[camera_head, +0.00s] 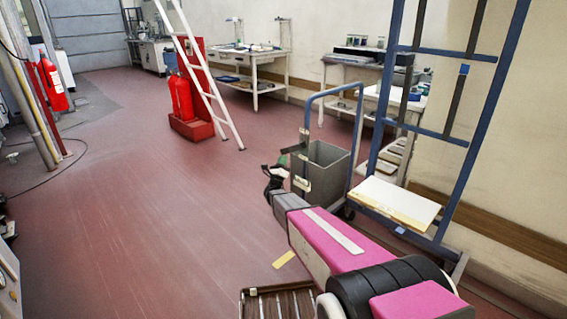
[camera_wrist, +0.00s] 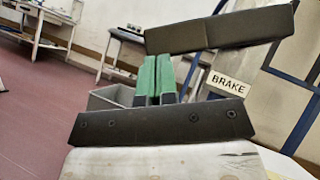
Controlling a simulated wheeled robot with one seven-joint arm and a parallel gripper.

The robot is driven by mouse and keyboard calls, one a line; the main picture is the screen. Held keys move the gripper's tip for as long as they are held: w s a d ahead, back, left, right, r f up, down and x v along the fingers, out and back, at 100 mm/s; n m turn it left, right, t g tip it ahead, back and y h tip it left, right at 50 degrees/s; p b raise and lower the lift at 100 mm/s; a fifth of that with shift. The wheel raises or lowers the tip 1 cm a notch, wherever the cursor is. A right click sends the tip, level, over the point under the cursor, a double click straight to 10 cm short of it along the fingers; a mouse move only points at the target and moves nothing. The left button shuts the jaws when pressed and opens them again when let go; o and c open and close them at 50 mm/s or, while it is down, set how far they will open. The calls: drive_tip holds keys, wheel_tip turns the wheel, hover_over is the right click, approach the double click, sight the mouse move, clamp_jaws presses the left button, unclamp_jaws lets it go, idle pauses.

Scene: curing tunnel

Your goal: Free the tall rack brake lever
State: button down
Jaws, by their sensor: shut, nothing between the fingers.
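My gripper (camera_wrist: 154,62) shows in the wrist view as two green fingers close together, shut and empty, beyond a black bar with screws. A tilted dark bar (camera_wrist: 220,29) crosses above the fingertips; whether it is the brake lever, and whether the fingers touch it, I cannot tell. A white BRAKE sign (camera_wrist: 230,81) is right of the fingers, near blue frame tubes. In the head view the tall blue rack (camera_head: 482,120) stands at the right, and my gripper (camera_head: 276,172) is left of it. I cannot make out the lever clearly there.
A grey bin (camera_head: 328,168) with a blue handle frame stands just beyond my gripper. A pale board (camera_head: 398,203) lies on the rack's low shelf. A red stand (camera_head: 192,128) and white ladder are farther back.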

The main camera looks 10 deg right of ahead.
wheel_tip(320, 180, up, 12)
drive_tip(key=w+a+m+g+h, duration=0.2)
drive_tip(key=m+g+h, duration=1)
drive_tip(key=m, duration=0.6)
drive_tip(key=shift+w+r, duration=0.15)
drive_tip(key=shift+w, duration=0.25)
drive_tip(key=shift+r, duration=0.1)
drive_tip(key=w+a+f, duration=0.1)
drive_tip(key=a+f, duration=0.8)
drive_tip(key=shift+a+f, duration=0.15)
drive_tip(key=shift+a, duration=0.1)
